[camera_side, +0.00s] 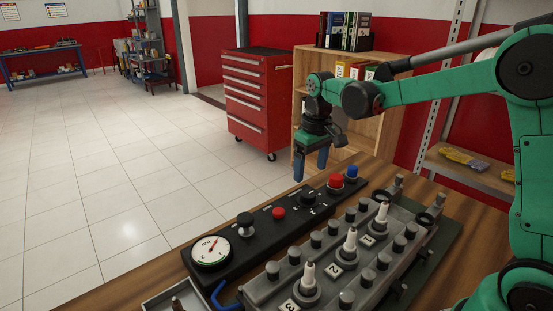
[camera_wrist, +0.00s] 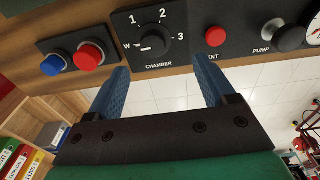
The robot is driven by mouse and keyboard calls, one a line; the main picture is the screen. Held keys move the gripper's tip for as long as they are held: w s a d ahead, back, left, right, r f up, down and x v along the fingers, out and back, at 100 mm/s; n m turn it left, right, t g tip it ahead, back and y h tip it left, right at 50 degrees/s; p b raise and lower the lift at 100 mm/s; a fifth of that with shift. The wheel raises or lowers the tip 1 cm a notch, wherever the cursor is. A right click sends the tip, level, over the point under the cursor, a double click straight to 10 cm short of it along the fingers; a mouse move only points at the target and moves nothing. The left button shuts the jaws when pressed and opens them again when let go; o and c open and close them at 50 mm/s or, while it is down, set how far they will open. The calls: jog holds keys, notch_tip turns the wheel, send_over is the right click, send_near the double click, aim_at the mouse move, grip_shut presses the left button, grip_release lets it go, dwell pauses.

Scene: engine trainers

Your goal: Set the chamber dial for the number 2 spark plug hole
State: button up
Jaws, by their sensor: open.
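The chamber dial (camera_wrist: 155,42) is a black knob on the dark control panel, with W, 1, 2 and 3 printed around it. Its white mark appears to point left, toward W. In the side view the dial (camera_side: 307,200) is on the panel's far half. My gripper (camera_side: 310,168) is open and empty, pointing down above and slightly behind the dial. In the wrist view its blue fingers (camera_wrist: 163,80) are apart, with the dial between and just beyond their tips, not touched. The number 2 spark plug (camera_side: 350,241) stands upright in the grey engine head beside its 2 label.
A red vent button (camera_wrist: 213,37) and the pump knob (camera_wrist: 274,33) lie to one side of the dial. Red (camera_wrist: 90,55) and blue (camera_wrist: 53,65) buttons lie on the other. A gauge (camera_side: 211,250) sits at the panel's near end. Plugs 1 (camera_side: 381,214) and 3 (camera_side: 309,277) stand upright.

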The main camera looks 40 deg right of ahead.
aim_at(308, 194)
jog(key=shift+w+d+f+g, duration=0.2)
jog(key=shift+w+d+f, duration=0.1)
jog(key=shift+f, duration=0.3)
jog(key=shift+w+d+f+g, duration=0.2)
jog(key=shift+w+d+f, duration=0.1)
jog(key=shift+f, duration=2.85)
grip_shut()
